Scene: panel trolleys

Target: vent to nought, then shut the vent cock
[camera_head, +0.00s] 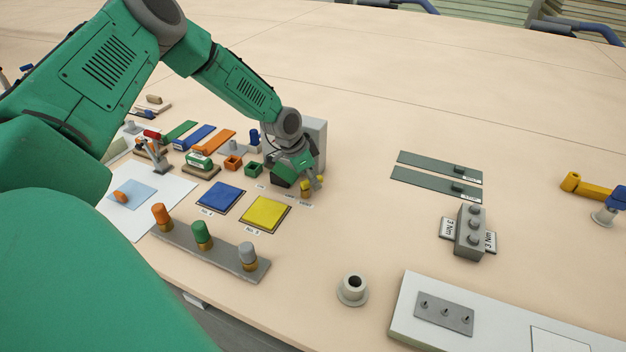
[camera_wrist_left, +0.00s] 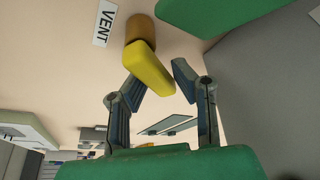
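The vent cock (camera_wrist_left: 147,65) has a yellow lever on a round brass-coloured body, beside a white label (camera_wrist_left: 104,23) reading VENT. In the head view a small part of the cock (camera_head: 306,189) shows by the fingertips. My left gripper (camera_head: 313,183) is low at the front of a grey box (camera_head: 317,136). In the left wrist view its fingers (camera_wrist_left: 157,80) are apart, with the lever between them. The lever lies close to the left finger; a gap shows to the right finger. No gauge reading is visible. My right gripper is not in view.
Left of the gripper are small green (camera_head: 254,169) and orange (camera_head: 233,162) holders, and blue (camera_head: 221,197) and yellow (camera_head: 265,213) pads. A rail with several coloured knobs (camera_head: 205,247) lies nearer. The table right of the gripper is clear up to the dark strips (camera_head: 437,184).

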